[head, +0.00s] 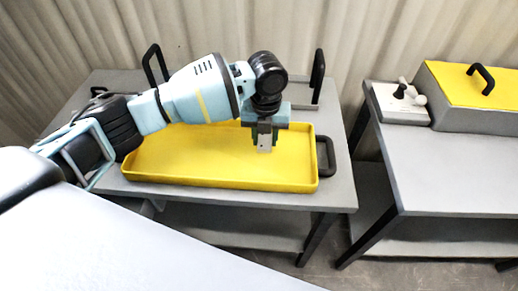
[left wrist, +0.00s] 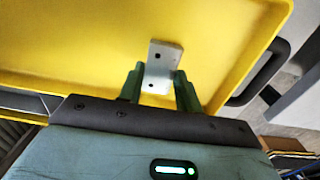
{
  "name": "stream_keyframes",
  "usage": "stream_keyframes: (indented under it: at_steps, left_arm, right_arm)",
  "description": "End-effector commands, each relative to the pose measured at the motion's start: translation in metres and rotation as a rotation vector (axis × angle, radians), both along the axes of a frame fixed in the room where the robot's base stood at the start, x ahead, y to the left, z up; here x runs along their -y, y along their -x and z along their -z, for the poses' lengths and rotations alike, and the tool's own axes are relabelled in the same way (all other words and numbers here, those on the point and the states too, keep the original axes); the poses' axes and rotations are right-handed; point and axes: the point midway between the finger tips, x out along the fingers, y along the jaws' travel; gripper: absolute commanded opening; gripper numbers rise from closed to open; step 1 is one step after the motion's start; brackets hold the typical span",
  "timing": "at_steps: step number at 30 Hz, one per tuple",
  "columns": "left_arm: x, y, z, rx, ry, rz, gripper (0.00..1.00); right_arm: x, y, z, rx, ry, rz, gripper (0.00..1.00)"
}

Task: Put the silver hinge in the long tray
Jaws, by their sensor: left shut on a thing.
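The silver hinge (left wrist: 161,68) is a small plate with dark holes. It is held between the green fingers of my left gripper (left wrist: 160,88) in the left wrist view. In the head view the hinge (head: 265,142) hangs below my left gripper (head: 264,135), over the right part of the long yellow tray (head: 220,182). The tray's floor (left wrist: 80,40) fills much of the left wrist view behind the hinge. I cannot tell whether the hinge touches the tray floor. My right gripper is not in view.
The tray stands on a grey table (head: 337,185) and has a black handle (head: 326,156) at its right end. Black upright handles stand behind it. Across a gap, a second table (head: 450,170) carries a yellow-lidded box (head: 470,95) and a white block with knobs (head: 398,103).

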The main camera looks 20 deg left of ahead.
Motion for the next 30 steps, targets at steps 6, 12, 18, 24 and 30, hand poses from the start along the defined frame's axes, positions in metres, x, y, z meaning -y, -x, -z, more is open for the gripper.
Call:
stream_keyframes:
  at_steps: [6,12,18,24,30]
  left_arm:
    - [0.0,0.0,0.008,0.0,0.0,0.0,0.1]
    - [0.0,0.001,0.037,-0.002,-0.002,-0.001,0.1]
    - [0.0,0.0,0.054,0.001,0.001,0.0,0.1]
    - [0.0,0.0,0.054,0.002,0.0,0.0,0.1]
    - [0.0,0.0,0.058,0.001,0.001,0.0,0.1]
  right_arm:
    - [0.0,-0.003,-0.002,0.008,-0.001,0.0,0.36]
    - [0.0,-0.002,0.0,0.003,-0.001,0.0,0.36]
    - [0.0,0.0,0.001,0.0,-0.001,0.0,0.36]
    - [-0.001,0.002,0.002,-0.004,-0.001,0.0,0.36]
    - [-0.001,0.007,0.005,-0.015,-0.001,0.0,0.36]
